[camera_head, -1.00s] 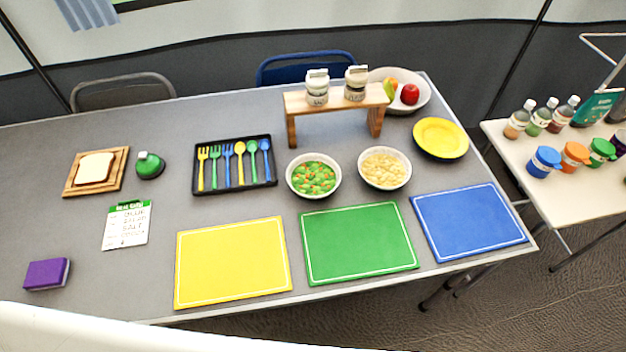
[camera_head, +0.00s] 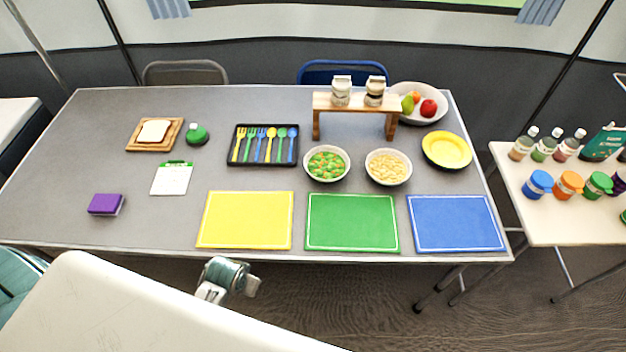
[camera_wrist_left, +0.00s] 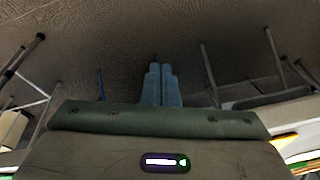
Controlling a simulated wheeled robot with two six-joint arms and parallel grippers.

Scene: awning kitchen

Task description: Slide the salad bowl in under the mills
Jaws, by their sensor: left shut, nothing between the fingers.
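A white bowl (camera_head: 327,181) of green and orange food stands at the middle of the table, in front of a small wooden riser (camera_head: 324,103). A second white bowl (camera_head: 388,183) of pale yellow food stands to its right. Two mills, a left one (camera_head: 341,92) and a right one (camera_head: 375,91), stand upright on the riser. The space below its board looks empty. In the left wrist view my left gripper (camera_wrist_left: 161,68) is shut and empty, with floor and table legs beyond it. My right gripper is not in view.
A fruit bowl (camera_head: 424,118) touches or nearly touches the riser's right side; I cannot tell which. A cutlery tray (camera_head: 249,162) lies left of the bowls and a yellow plate (camera_head: 447,150) right. Yellow (camera_head: 245,221), green (camera_head: 351,224) and blue (camera_head: 455,225) mats line the front edge.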

